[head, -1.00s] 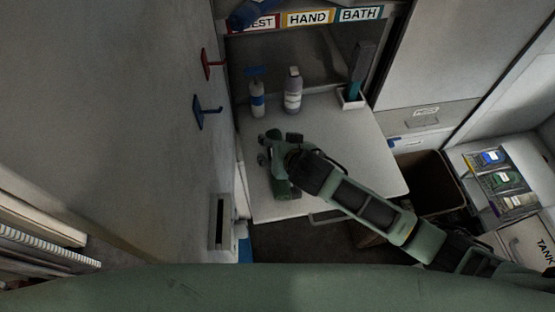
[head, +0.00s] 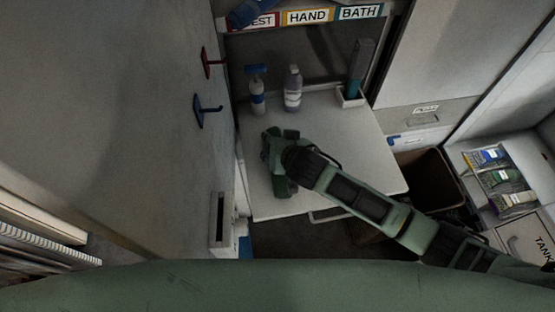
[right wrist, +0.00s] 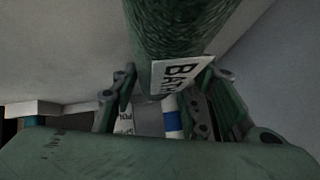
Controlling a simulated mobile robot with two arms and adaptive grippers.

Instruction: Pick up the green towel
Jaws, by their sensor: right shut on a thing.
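The green towel (right wrist: 180,28) is a dark green textured roll at the top middle of the right wrist view. In the head view my right gripper (head: 275,160) is over the left part of the white counter, and I cannot clearly tell the towel from the green gripper there. My left gripper is not in view.
On the counter (head: 355,165) stand a blue-topped bottle (head: 257,95), a grey bottle (head: 293,88) and a white holder (head: 350,98). Red (head: 210,62) and blue hooks (head: 207,110) jut from the left wall. A dark bin (head: 430,180) stands right of the counter.

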